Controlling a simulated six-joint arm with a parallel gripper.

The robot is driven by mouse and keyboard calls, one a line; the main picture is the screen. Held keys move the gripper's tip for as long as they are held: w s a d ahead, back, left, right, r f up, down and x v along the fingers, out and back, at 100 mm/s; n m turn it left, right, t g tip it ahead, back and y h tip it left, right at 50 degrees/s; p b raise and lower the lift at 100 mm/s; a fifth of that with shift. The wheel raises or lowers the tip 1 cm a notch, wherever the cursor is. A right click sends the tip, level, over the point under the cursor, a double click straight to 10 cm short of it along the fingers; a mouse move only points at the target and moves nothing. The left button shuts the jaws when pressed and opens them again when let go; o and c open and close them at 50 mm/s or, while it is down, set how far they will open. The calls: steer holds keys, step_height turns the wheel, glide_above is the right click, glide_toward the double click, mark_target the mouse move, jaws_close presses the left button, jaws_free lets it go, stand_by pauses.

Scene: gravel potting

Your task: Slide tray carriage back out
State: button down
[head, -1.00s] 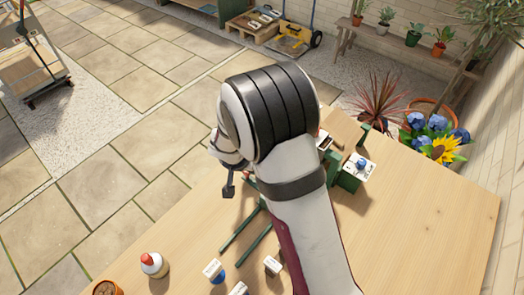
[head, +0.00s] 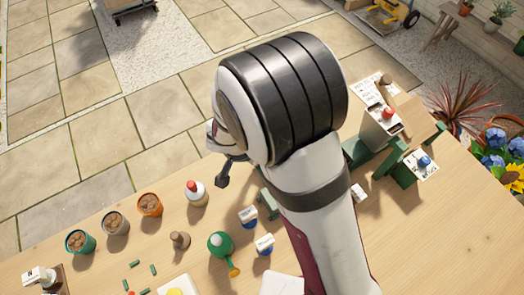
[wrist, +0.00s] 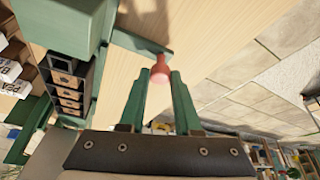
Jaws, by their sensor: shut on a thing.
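In the wrist view my gripper (wrist: 160,80) has its two green fingers closed around a red knob (wrist: 160,68). The knob sits at the end of a green bar (wrist: 140,42), which leads to a green frame (wrist: 62,22). Left of the fingers is a dark tray (wrist: 92,72) with several square cells holding brown material. In the head view my arm hides the gripper, the knob and the tray. Part of the green station (head: 398,168) shows to the right of my arm, and a green piece (head: 268,203) shows to its left.
A box with a red knob (head: 387,113) and a label with a blue knob (head: 424,162) are at the station. Left on the table (head: 330,285) stand several pots (head: 150,205), a red-capped bottle (head: 195,192) and a green watering can (head: 220,245). Bare wood lies right of my arm.

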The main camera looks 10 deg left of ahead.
steer(key=c, duration=0.6)
jaws_free()
steer(key=shift+r, duration=0.1)
steer(key=v, duration=1.5)
steer(key=shift+s+r, duration=0.1)
steer(key=shift+r, duration=0.2)
steer(key=shift+d, duration=0.1)
steer(key=s+d+r+m+g, duration=0.1)
steer(key=s+d+g, duration=0.1)
steer(key=d, duration=0.6)
steer(key=s+d+r+g, duration=0.1)
steer(key=s+d, duration=0.2)
steer(key=d, duration=0.4)
steer(key=s+d+y, duration=0.1)
steer(key=s, duration=0.1)
steer(key=s+d+g+y, duration=0.1)
steer(key=s, duration=0.2)
steer(key=s+d+y, duration=0.1)
steer(key=s, duration=0.2)
steer(key=shift+s+d+r+y, duration=0.2)
steer(key=shift+s+d+y, duration=0.05)
steer(key=shift+d+y, duration=0.1)
